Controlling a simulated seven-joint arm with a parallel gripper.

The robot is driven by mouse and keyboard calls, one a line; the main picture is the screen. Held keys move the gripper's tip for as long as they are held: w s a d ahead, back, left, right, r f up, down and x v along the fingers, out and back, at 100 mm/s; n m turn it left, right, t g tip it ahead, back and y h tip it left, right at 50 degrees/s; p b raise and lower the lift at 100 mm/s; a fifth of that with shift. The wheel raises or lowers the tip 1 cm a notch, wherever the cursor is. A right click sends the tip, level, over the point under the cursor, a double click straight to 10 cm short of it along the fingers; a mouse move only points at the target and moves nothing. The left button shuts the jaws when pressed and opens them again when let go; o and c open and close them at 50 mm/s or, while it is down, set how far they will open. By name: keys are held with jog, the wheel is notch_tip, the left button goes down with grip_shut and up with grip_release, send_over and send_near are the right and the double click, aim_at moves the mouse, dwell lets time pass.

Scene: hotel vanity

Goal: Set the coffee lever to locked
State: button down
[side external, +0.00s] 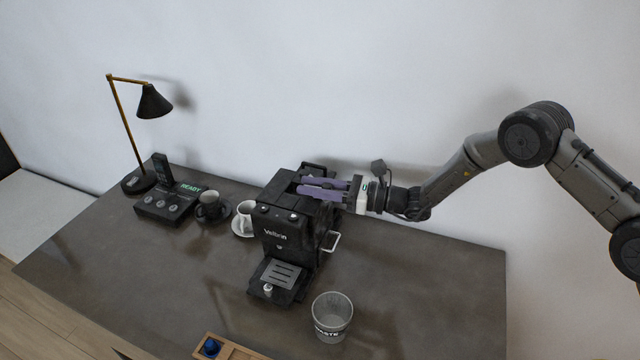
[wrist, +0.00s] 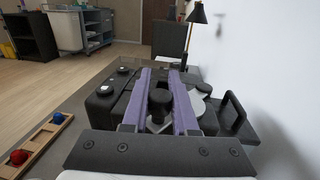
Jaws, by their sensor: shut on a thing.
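The black coffee machine (side external: 283,234) stands upright on the table, and its top also shows in the wrist view (wrist: 108,98). My gripper (side external: 302,186) reaches in from the right, level over the machine's top. In the wrist view, my gripper's two purple fingers (wrist: 161,70) are shut on a black round-topped knob, which looks like the coffee lever (wrist: 159,98). The fingers hide the lever in the side view, and its locked or unlocked setting cannot be read. A black bracket-shaped handle (wrist: 239,114) stands beside my right finger.
A waste bin (side external: 332,316) and wooden tray (side external: 232,350) are in front. A lamp (side external: 153,102) and control box (side external: 166,203) are far left. The table's right side is clear.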

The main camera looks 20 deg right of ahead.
jog(key=shift+w+a+m+t+h, duration=0.1)
jog(key=shift+a+m+t+h, duration=0.4)
jog(key=shift+m+t+h, duration=0.2)
jog(key=shift+w+a+m+t+h, duration=0.1)
jog(key=shift+a+m+t+h, duration=0.35)
jog(key=shift+m+t+h, duration=0.25)
jog(key=c, duration=0.7)
grip_release()
jog(key=shift+d, duration=0.1)
jog(key=v, duration=1.3)
jog(key=shift+s+d, duration=0.1)
jog(key=shift+s, duration=0.25)
